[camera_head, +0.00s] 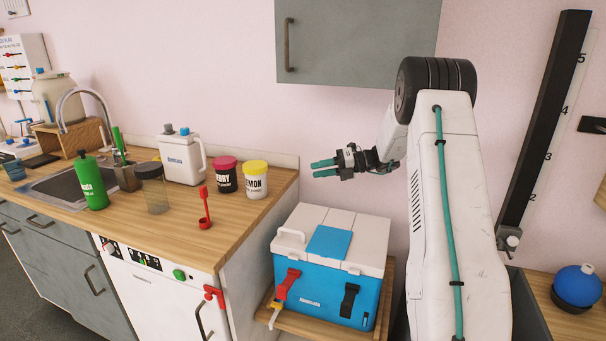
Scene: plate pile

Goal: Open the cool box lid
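The cool box (322,291) has a blue body and a white lid (368,240) with a blue panel on top. The lid lies flat and closed. A red latch (287,284) on the front left sits at a slant; a black latch (348,300) is on the front right. I cannot tell whether either is fastened. A white handle (291,235) is at the lid's left side. My gripper (318,169) is above and behind the box, pointing left. Its two teal fingers are apart with nothing between them.
The cool box stands on a low wooden shelf (318,332). To its left is a wooden counter (165,237) with a red-lidded tub (227,175), a yellow-lidded tub (255,180) and a red tool (205,208). A grey cabinet (360,40) hangs above. A blue ball-shaped object (577,284) is at right.

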